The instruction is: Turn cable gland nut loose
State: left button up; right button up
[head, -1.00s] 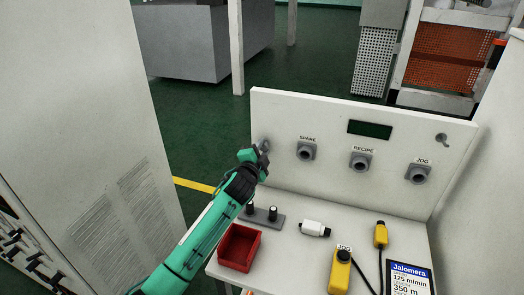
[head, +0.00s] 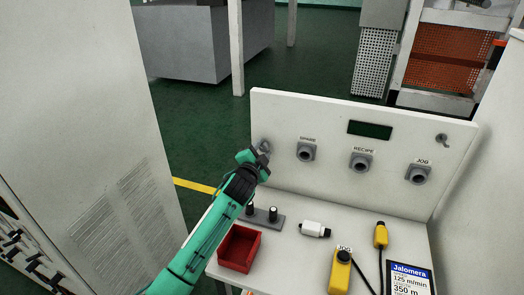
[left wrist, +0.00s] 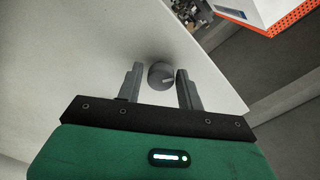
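The cable gland nut looks like a round grey knob with a pale line on its face. In the left wrist view the nut (left wrist: 161,76) sits between the two finger tips. In the head view the nut (head: 264,146) is at the left end of the upright white panel, partly hidden by my gripper. My left gripper (head: 258,153) is at the panel. In the left wrist view the gripper (left wrist: 160,83) is open, with a small gap visible on each side of the nut. My right gripper is not in view.
The panel (head: 335,185) carries grey sockets labelled SPARE (head: 306,151), RECIPE (head: 361,163) and JOG (head: 418,173). On the desk are a red tray (head: 239,249), a grey holder (head: 262,219), a white connector (head: 313,229) and yellow connectors (head: 340,272). A tall cabinet (head: 90,100) stands left.

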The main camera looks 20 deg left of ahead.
pick_arm(q)
jog(key=shift+o, duration=0.9)
jog(key=shift+s, duration=0.5)
jog(key=s+b, duration=0.3)
jog(key=s, duration=0.9)
jog(key=shift+s+a, duration=0.25)
jog(key=shift+s, duration=0.15)
